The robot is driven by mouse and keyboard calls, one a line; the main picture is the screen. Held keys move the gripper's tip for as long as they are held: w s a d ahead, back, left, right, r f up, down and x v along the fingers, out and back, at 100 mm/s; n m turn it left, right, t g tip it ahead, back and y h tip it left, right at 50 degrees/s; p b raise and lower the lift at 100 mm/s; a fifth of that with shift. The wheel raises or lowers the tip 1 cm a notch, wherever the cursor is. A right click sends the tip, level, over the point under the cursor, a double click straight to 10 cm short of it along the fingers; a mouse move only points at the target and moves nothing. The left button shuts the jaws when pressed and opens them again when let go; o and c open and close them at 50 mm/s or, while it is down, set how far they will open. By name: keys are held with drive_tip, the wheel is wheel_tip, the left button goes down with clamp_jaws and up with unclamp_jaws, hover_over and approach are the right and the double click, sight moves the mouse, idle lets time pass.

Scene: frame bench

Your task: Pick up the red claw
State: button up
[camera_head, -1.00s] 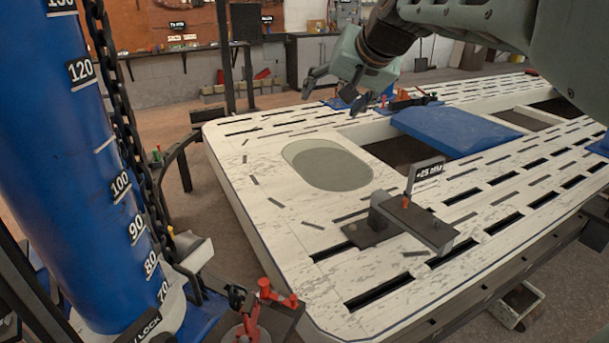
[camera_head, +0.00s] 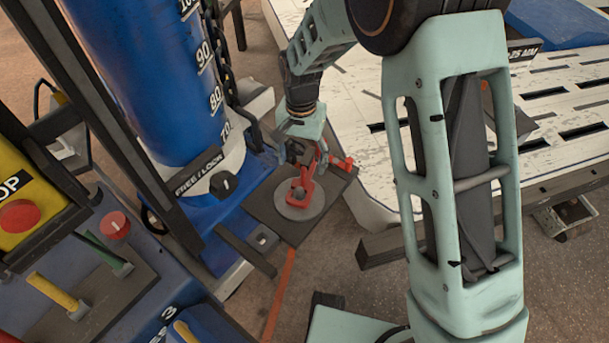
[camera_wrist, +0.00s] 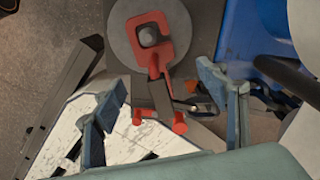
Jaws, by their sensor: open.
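The red claw (camera_head: 301,193) stands on a round grey disc (camera_head: 286,207) on a dark plate beside the blue column. In the wrist view the red claw (camera_wrist: 150,45) lies ahead of my gripper, with its hooked end over the disc and its red-tipped end nearer to me. My gripper (camera_wrist: 168,112) is open, with one finger on each side of the claw's near part. I cannot tell whether the fingers touch it. In the head view my gripper (camera_head: 306,152) is just above the claw and partly hides it.
The blue column (camera_head: 165,80) with a chain stands left of the claw. The white slotted bench (camera_head: 350,110) is to the right. A control panel with a yellow stop box (camera_head: 30,205) and levers is at the left. An orange strip (camera_head: 279,290) runs along the floor.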

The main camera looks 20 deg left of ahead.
drive_tip(key=f, duration=0.2)
drive_tip(key=f+b, duration=0.1)
drive_tip(key=f, duration=0.2)
drive_tip(key=f+b, duration=0.1)
drive_tip(key=f, duration=0.1)
drive_tip(key=shift+w+d+f, duration=0.25)
drive_tip(key=shift+w+d, duration=0.05)
drive_tip(key=shift+w, duration=0.1)
drive_tip(key=shift+r, duration=0.1)
clamp_jaws()
